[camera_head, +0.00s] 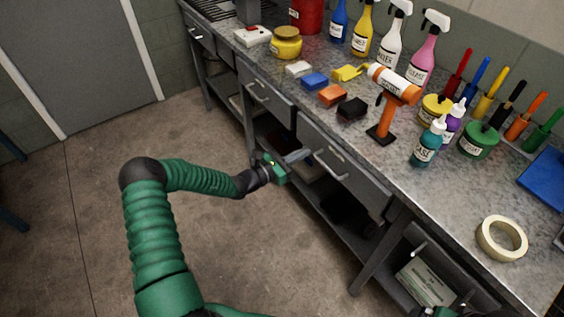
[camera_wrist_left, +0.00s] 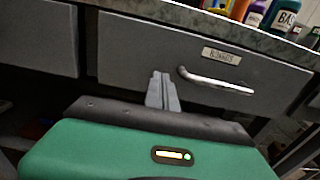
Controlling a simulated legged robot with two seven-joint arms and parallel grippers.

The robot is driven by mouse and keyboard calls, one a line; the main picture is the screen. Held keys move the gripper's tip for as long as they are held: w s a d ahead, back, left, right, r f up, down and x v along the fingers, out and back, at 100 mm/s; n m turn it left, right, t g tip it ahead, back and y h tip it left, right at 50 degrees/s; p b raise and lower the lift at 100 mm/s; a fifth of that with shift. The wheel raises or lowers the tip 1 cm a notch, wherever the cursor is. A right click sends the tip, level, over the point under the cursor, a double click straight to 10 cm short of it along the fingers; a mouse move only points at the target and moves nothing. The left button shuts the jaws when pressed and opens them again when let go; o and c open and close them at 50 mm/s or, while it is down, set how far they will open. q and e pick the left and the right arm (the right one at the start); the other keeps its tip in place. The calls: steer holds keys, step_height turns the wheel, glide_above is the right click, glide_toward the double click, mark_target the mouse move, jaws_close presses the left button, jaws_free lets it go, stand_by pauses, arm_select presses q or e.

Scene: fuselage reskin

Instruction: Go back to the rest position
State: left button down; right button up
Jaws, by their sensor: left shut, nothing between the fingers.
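My left gripper (camera_head: 298,156) is at the end of the green arm that comes in from the lower left. Its grey fingers are shut and empty, in front of the workbench drawers and below the worktop. In the left wrist view the shut fingers (camera_wrist_left: 163,92) point at a grey drawer front, left of its metal handle (camera_wrist_left: 215,82). Whether they touch the drawer I cannot tell.
The drawer (camera_head: 345,172) under the worktop looks shut. A lower shelf (camera_head: 335,235) runs beneath.

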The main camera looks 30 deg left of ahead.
arm_select(q)
steer(key=d+v, duration=0.1)
steer(key=v, duration=1)
steer(key=s+d+r+m+g+h+p, duration=0.1)
steer(key=s+d+m+g+h+p, duration=0.25)
steer(key=d+m+g, duration=0.55)
steer(key=s+d+r+m+g+y+p, duration=0.1)
steer(key=s+d+m+g+y+p, duration=0.15)
steer(key=s+d+m+g, duration=0.65)
steer(key=s+a+r+m+t+y+p, duration=0.1)
steer(key=s+r+m+t+y+p, duration=0.3)
steer(key=s+r+m+y, duration=0.4)
step_height(320, 180, up, 4)
steer(key=m, duration=0.5)
steer(key=shift+a, duration=0.25)
arm_select(e)
steer(key=w+v, duration=0.1)
steer(key=v, duration=1)
steer(key=shift+d+r, duration=0.2)
steer(key=shift+d, duration=0.15)
